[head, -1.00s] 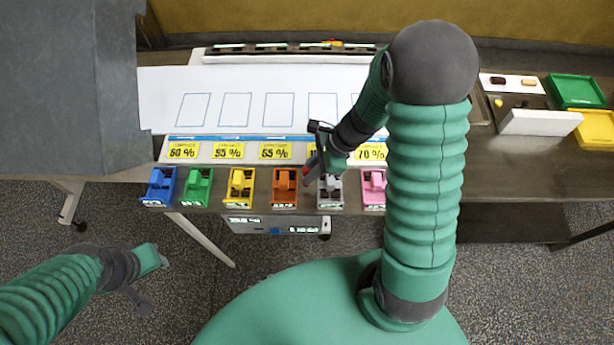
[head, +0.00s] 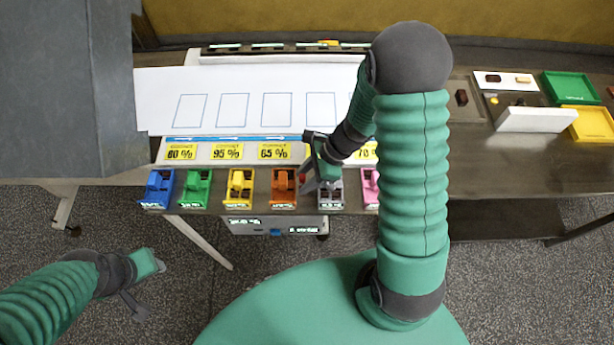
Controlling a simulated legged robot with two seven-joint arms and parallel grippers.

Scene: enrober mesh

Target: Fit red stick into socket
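A small red piece (head: 302,178), likely the red stick, shows at the left side of my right gripper (head: 319,184). Most of it is hidden, and I cannot tell whether the fingers hold it. The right gripper points down just above or at the grey block (head: 331,198), between the orange block (head: 283,190) and the pink block (head: 371,188). Its fingertips are too small to read clearly. No socket opening can be made out for certain. My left gripper (head: 160,266) hangs over the floor at lower left, away from the table, and its finger gap is unclear.
Blue (head: 158,188), green (head: 196,188) and yellow (head: 240,187) blocks continue the row along the front edge. Yellow percent labels (head: 227,152) and a white sheet (head: 155,100) lie behind. Green (head: 571,88) and yellow (head: 590,124) trays and a white block (head: 535,120) are at right.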

